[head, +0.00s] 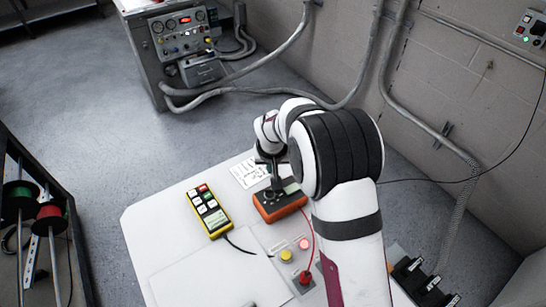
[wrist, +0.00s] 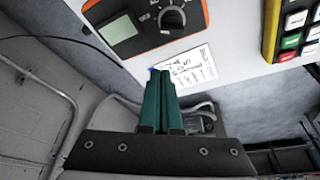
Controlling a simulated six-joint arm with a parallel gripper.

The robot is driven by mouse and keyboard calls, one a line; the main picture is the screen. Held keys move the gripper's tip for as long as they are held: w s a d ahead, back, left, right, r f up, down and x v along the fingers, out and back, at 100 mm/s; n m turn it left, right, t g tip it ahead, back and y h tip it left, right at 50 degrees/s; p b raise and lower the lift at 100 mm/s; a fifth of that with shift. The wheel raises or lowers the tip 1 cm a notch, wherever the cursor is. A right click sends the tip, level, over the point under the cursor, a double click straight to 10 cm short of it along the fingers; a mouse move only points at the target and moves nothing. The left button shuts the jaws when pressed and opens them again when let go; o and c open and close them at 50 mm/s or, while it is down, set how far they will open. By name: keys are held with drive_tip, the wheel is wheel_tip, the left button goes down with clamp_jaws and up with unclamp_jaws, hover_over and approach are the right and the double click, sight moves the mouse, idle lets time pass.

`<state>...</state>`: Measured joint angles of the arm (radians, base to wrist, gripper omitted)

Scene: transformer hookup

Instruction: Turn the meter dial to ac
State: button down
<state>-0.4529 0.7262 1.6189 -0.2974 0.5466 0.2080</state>
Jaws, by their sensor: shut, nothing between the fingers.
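The orange meter (head: 281,207) lies on the white table. Its dial shows in the wrist view as a dark round knob (wrist: 172,19) with small markings around it, too small to read. The meter's grey screen (wrist: 123,27) is left of the knob in that view. My gripper (head: 272,182) is over the meter in the head view and hides part of its face, including the dial. In the wrist view my gripper's green fingers (wrist: 163,72) are shut together and empty. Their tips appear apart from the knob, below it in the picture.
A yellow handheld device (head: 209,211) lies left of the meter. A paper card (head: 250,172) lies behind it. A red lead (head: 312,238) runs from the meter to a red plug (head: 305,278). Yellow (head: 286,255) and pink (head: 304,244) buttons are nearby.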

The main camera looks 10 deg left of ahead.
sight(270, 192)
drive_tip(key=shift+s+d+f, duration=0.15)
drive_tip(key=shift+s+f, duration=0.05)
drive_tip(key=shift+s, duration=0.4)
drive_tip(key=shift+s+d+f, duration=0.15)
drive_tip(key=shift+s+f, duration=0.05)
drive_tip(key=shift+s, duration=0.4)
drive_tip(key=shift+s+d+f, duration=0.15)
drive_tip(key=shift+s+f, duration=0.05)
drive_tip(key=shift+s, duration=0.4)
drive_tip(key=shift+s, duration=0.1)
drive_tip(key=shift+s+d+m+h, duration=0.1)
drive_tip(key=shift+s+m+h, duration=0.1)
drive_tip(key=shift+m, duration=0.35)
drive_tip(key=shift+s+m+h, duration=0.15)
drive_tip(key=shift+m+h, duration=0.05)
drive_tip(key=shift+m, duration=0.35)
drive_tip(key=shift+s+d+m+h, duration=0.15)
drive_tip(key=shift+m+h, duration=0.2)
drive_tip(key=shift+m, duration=0.75)
drive_tip(key=shift+s+a+m+h, duration=0.1)
drive_tip(key=shift+m+h, duration=0.25)
drive_tip(key=shift+m, duration=0.75)
